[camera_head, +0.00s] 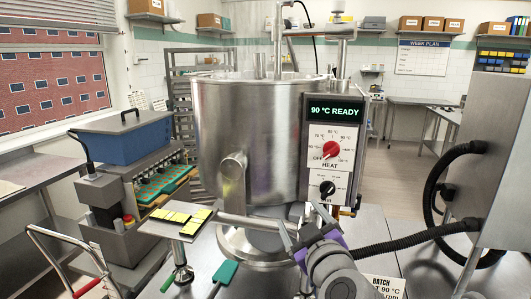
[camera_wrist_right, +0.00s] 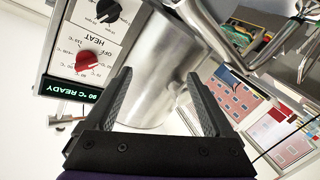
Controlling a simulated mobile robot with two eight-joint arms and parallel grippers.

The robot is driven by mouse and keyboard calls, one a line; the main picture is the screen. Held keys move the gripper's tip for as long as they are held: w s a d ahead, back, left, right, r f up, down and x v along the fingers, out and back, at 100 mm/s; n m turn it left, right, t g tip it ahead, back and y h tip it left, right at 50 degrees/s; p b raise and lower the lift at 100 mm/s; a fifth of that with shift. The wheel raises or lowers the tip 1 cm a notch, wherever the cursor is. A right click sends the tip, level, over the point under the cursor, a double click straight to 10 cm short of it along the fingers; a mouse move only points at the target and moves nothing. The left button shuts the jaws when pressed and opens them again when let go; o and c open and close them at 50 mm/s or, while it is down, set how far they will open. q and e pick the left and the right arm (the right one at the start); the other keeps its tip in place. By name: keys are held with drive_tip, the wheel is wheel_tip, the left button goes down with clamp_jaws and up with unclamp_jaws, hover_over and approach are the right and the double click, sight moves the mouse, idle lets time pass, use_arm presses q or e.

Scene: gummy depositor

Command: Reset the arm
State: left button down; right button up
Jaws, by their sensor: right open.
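My right gripper (camera_head: 306,222) is at the lower middle of the head view, in front of the steel kettle (camera_head: 245,130) and below its control box (camera_head: 333,140). Its two dark fingers stand apart in the right wrist view (camera_wrist_right: 158,95), with nothing between them. The kettle (camera_wrist_right: 160,85) and the panel (camera_wrist_right: 88,30) show beyond the fingers, upside down. The display (camera_head: 334,111) reads "90 °C READY". A red heat knob (camera_head: 330,149) and a black knob (camera_head: 327,188) are on the panel. My left gripper is not in view.
A grey depositor with a blue hopper (camera_head: 125,138) and green moulds (camera_head: 162,184) stands left. A small plate (camera_head: 160,226) with yellow pieces is left of the kettle's foot. A black hose (camera_head: 432,195) and steel cabinet (camera_head: 495,150) are right. A batch sign (camera_head: 385,286) is near my wrist.

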drive_tip(key=s+d+f+m+g+h+p, duration=0.1)
drive_tip(key=s+d+f+m+g, duration=0.1)
drive_tip(key=s+f, duration=0.5)
drive_tip(key=s+d+f+m+g+p, duration=0.1)
drive_tip(key=s+d+f+m+g, duration=0.2)
drive_tip(key=s+f, duration=0.5)
drive_tip(key=s+d+f+m+g+h+p, duration=0.1)
drive_tip(key=s+d+f+g, duration=0.3)
drive_tip(key=f, duration=1.3)
drive_tip(key=s+m+g, duration=0.1)
drive_tip(key=s+g, duration=0.1)
drive_tip(key=s, duration=0.1)
drive_tip(key=shift+s+d+m+h, duration=0.2)
drive_tip(key=shift+s+m+h, duration=0.1)
drive_tip(key=shift+s, duration=0.1)
